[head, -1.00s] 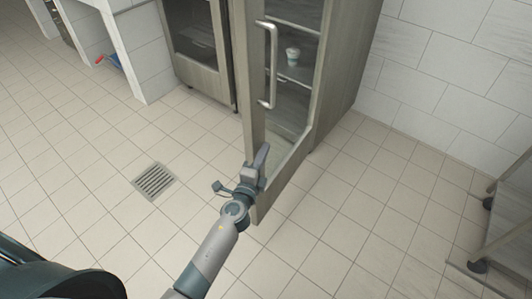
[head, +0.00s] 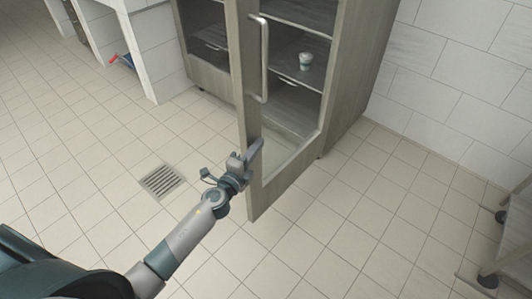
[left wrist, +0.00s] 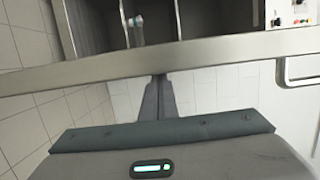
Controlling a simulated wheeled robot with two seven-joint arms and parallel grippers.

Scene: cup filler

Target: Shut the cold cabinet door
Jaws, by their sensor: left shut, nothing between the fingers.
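The cold cabinet door (head: 252,187) stands partly open, with a grey frame and a glass pane. Its long bar handle (head: 265,58) is on the outer face near the free edge; it also shows at the right in the left wrist view (left wrist: 283,76). My left gripper (head: 254,150) is shut and empty at the lower part of the door frame, below the handle. In the left wrist view its fingers (left wrist: 157,82) reach the door frame (left wrist: 110,72) and appear to touch it. My right gripper is not in view.
The cabinet (head: 345,95) has dark shelves with a white cup (head: 305,61) on one. A floor drain (head: 161,181) lies left of my arm. A metal rack on casters (head: 490,280) stands at the right. The tiled floor around the door is mostly clear.

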